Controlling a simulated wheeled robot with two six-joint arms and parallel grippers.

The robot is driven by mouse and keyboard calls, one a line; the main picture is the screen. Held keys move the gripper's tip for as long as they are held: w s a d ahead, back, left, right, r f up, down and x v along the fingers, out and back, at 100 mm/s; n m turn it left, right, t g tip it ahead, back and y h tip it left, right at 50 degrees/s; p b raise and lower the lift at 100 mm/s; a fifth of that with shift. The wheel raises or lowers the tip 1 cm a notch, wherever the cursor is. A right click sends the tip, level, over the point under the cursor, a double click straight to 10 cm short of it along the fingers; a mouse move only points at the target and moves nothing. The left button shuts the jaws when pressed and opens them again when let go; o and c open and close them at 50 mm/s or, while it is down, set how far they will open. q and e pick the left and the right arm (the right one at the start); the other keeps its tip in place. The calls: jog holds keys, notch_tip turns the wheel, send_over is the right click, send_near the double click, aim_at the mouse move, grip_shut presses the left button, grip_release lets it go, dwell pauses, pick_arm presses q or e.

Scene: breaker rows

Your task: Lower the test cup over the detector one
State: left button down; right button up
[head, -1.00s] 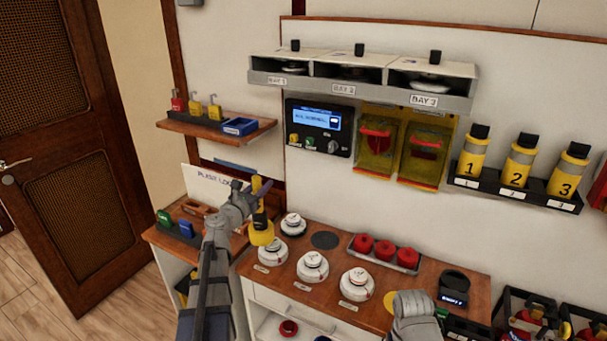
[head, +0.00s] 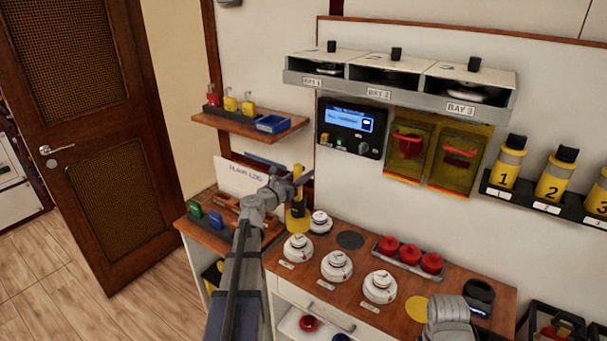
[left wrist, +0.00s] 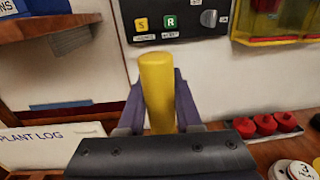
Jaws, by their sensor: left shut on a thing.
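My left gripper (head: 300,187) is shut on the test cup (head: 298,224), a yellow cup with a black band and yellow upper part. Its yellow shaft stands between the purple fingers in the left wrist view (left wrist: 158,88). The cup hangs upright. In the head view its lower end shows just above the left front detector (head: 298,248), which I take as detector one; its label is too small to read. Two more white detectors (head: 337,266) (head: 380,287) stand to its right. My right gripper's fingers do not show; only a grey part of my right arm does.
Another white detector (head: 320,222) stands close behind, near the cup. A dark disc (head: 350,240) and a tray of red caps (head: 409,253) lie further right. The PLANT LOG board (head: 243,174) stands left. A control panel (head: 351,128) hangs above.

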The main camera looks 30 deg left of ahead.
aim_at(294, 204)
pick_arm(q)
jog(key=shift+f+b, duration=2.8)
jog(key=shift+f, duration=0.1)
jog(key=shift+f+b, duration=1.45)
jog(key=c, duration=0.5)
grip_release()
jog(key=s, duration=0.5)
jog(key=s+a, duration=0.1)
jog(key=s, duration=0.1)
jog(key=shift+s, duration=0.4)
